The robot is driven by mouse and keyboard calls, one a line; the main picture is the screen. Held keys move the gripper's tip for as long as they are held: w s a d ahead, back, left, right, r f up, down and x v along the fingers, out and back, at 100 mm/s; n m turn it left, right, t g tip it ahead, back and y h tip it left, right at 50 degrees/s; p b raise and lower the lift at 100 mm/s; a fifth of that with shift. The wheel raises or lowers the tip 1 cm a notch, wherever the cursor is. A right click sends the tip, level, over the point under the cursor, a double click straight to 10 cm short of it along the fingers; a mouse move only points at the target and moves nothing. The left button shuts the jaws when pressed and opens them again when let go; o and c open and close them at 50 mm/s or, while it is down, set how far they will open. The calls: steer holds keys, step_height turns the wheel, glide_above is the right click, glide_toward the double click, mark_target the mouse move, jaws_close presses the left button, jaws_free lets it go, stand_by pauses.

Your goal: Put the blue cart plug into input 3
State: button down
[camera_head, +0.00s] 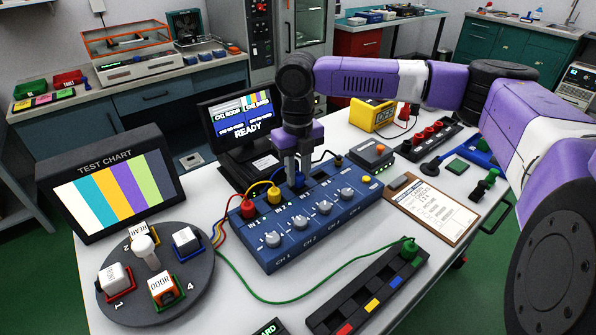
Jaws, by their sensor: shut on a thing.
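The blue switch box (310,239) stands mid-table, with a row of inputs along its back top edge and several grey knobs in front. A red plug (248,209) and a yellow plug (273,195) stand in the two leftmost inputs. My gripper (299,171) points down over the third input position and is shut on the blue plug (299,181), which looks upright. My fingers hide part of the plug and the input under it, so I cannot tell whether it is fully seated. A dark round socket or plug (338,161) shows farther right.
A black holder strip (368,290) with coloured marks holds a green plug (410,248) with a green cable. A clipboard (435,208) lies right of the box. A monitor reading READY (241,118) stands behind; a round turntable (190,302) and test chart (115,183) are left.

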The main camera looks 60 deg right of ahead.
steer(key=shift+f, duration=0.45)
steer(key=c, duration=1.1)
jaws_free()
steer(key=shift+r, duration=3.95)
